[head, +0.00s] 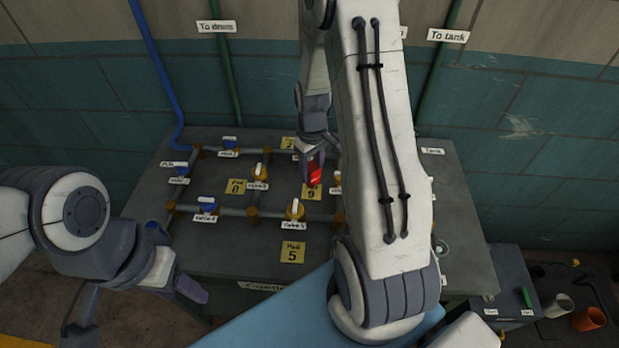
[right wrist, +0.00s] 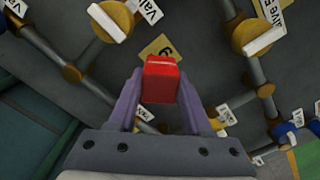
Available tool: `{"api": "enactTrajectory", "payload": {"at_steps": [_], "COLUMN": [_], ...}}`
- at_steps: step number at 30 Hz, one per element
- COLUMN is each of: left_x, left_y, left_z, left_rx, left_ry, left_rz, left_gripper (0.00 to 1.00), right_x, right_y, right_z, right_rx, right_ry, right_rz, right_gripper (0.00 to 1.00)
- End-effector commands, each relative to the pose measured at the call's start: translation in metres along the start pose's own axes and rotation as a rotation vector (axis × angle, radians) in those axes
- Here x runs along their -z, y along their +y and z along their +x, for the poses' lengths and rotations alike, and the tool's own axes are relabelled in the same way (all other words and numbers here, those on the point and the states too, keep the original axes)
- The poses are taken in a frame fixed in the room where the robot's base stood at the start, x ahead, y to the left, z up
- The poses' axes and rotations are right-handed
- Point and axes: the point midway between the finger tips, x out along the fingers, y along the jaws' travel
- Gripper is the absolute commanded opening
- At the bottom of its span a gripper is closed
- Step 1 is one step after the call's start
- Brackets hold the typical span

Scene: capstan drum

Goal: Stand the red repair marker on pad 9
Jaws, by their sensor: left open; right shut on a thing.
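The red repair marker (head: 315,174) is a small red block. My right gripper (head: 314,160) is shut on it, and the right wrist view shows the marker (right wrist: 160,80) between the two purple fingers. Pad 9 (head: 312,193) is a yellow square on the table, just below the marker in the head view. In the right wrist view, pad 9 (right wrist: 158,48) shows partly behind the marker. I cannot tell whether the marker touches the pad. My left gripper (head: 188,300) is open and empty, low at the left by the table's front.
A pipe grid with yellow valves (head: 295,209) and blue valves (head: 208,205) surrounds the pad. Pad 8 (head: 236,186) and pad 5 (head: 292,252) are bare. My right arm hides part of the table's right side. Cups (head: 588,319) stand at the lower right.

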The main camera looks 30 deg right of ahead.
Motion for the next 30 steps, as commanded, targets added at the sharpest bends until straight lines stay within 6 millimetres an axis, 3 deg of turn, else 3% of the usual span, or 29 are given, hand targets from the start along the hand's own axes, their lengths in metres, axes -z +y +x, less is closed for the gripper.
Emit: {"api": "enactTrajectory", "payload": {"at_steps": [9, 21, 22, 24, 30], "left_x": [0.000, 0.000, 0.000, 0.000, 0.000], "left_y": [0.000, 0.000, 0.000, 0.000, 0.000], "left_z": [-0.006, -0.002, -0.003, -0.003, -0.003], "left_rx": [0.000, 0.000, 0.000, 0.000, 0.000], "left_ry": [0.000, 0.000, 0.000, 0.000, 0.000], "left_rz": [0.000, 0.000, 0.000, 0.000, 0.000], "left_gripper": [0.50, 0.50, 0.50, 0.50, 0.50], "right_x": [0.000, 0.002, 0.002, 0.002, 0.002], "right_y": [-0.001, -0.002, -0.002, -0.002, -0.002], "right_z": [0.040, 0.046, 0.045, 0.045, 0.045], "right_rx": [0.001, 0.000, -0.001, 0.000, 0.000], "right_ry": [-0.002, 0.001, 0.001, 0.001, 0.001], "right_rz": [-0.001, -0.003, -0.003, -0.004, -0.004], "right_gripper": [0.00, 0.00, 0.57, 0.79, 0.79]}}
